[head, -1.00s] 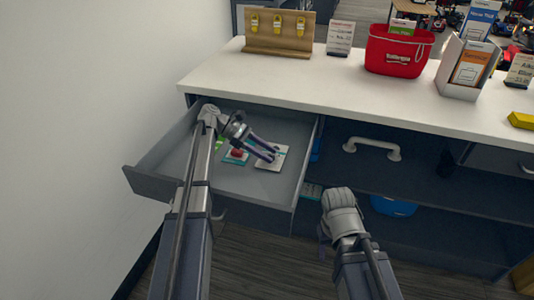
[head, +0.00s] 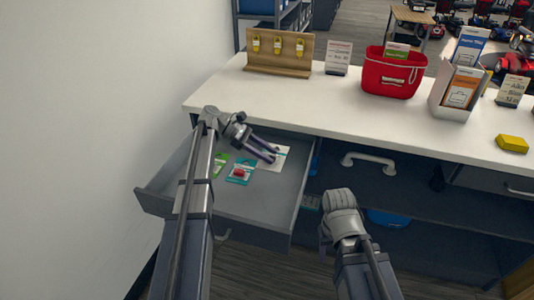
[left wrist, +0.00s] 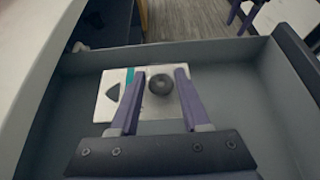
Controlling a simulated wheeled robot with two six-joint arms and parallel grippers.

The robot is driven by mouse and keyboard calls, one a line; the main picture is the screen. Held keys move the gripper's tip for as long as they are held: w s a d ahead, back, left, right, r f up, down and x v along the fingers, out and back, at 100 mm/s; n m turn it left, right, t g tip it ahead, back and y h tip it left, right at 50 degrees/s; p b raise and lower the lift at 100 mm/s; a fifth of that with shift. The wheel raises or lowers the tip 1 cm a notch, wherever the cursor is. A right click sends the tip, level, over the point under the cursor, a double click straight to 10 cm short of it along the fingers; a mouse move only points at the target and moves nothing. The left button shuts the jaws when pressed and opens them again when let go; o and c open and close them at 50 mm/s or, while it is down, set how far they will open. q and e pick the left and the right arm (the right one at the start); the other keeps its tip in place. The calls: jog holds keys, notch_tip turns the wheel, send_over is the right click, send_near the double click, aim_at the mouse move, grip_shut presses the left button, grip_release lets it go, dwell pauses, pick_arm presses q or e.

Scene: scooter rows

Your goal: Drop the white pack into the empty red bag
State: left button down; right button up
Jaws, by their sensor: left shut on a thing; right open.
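The white pack (head: 282,159) is a flat white card with a teal strip. It also shows in the left wrist view (left wrist: 112,92), with a round dark part between the fingers. My left gripper (head: 270,154) is shut on the pack, over the open drawer (head: 262,205). The red bag (head: 388,78) stands upright on the white counter, right of the drawer. A green-and-white card (head: 397,49) shows above its back rim; I cannot tell whether it is inside or behind. My right gripper, partly seen in the left wrist view (left wrist: 243,14), is open and empty.
A red-and-teal pack (head: 240,173) and a green pack (head: 219,166) lie in the drawer. A wooden stand (head: 279,52), card signs, a leaflet holder (head: 457,92) and a yellow block (head: 512,143) stand on the counter (head: 300,98). The counter's front middle is clear.

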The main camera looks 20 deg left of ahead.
aim_at(267, 154)
pick_arm(q)
notch_tip(267, 154, up, 8)
jog(key=p, duration=0.8)
jog(key=shift+r, duration=0.25)
jog(key=shift+f, duration=0.15)
